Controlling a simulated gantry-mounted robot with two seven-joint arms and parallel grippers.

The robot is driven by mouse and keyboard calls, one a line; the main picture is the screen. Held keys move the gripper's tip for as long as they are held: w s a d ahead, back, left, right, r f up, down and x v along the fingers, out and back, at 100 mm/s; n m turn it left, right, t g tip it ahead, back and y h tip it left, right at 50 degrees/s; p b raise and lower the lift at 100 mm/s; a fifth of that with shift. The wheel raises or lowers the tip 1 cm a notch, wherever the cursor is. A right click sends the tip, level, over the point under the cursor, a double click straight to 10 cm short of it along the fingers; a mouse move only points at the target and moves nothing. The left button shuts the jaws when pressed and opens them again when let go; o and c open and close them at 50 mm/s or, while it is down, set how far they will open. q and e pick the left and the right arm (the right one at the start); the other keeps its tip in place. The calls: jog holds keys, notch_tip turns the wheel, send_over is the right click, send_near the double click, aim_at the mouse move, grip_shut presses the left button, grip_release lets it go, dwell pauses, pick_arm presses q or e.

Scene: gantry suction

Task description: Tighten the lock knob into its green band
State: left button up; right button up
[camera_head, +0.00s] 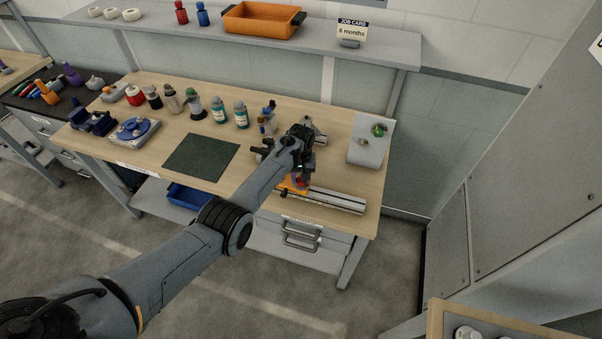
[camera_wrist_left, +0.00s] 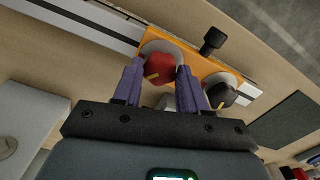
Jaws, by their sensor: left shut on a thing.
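A red knob (camera_wrist_left: 160,69) with a yellow pointer mark sits on a pale round base on an orange plate (camera_wrist_left: 196,62) in the left wrist view. My left gripper (camera_head: 300,180) has its two purple fingers on either side of this knob, shut on it. A dark knob (camera_wrist_left: 222,94) with a yellow pointer sits on another pale disc of the plate. A black post knob (camera_wrist_left: 212,41) stands at the plate's edge. The orange plate (camera_head: 291,188) is mostly hidden by my arm in the head view. I cannot make out a green band. My right gripper is not in view.
A metal rail (camera_head: 335,200) runs along the bench's front right. A grey stand (camera_head: 371,141) with small fittings is at the right. Several bottles (camera_head: 219,112) line the back, and a dark green mat (camera_head: 201,157) lies clear. A shelf (camera_head: 250,37) runs above.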

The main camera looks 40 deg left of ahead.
pick_arm(q)
jog(key=o, duration=1.1)
jog(key=shift+c, duration=0.2)
jog(key=shift+r, duration=0.15)
notch_tip(320, 180, up, 11)
jog(key=p, duration=0.1)
jog(key=shift+f, duration=0.2)
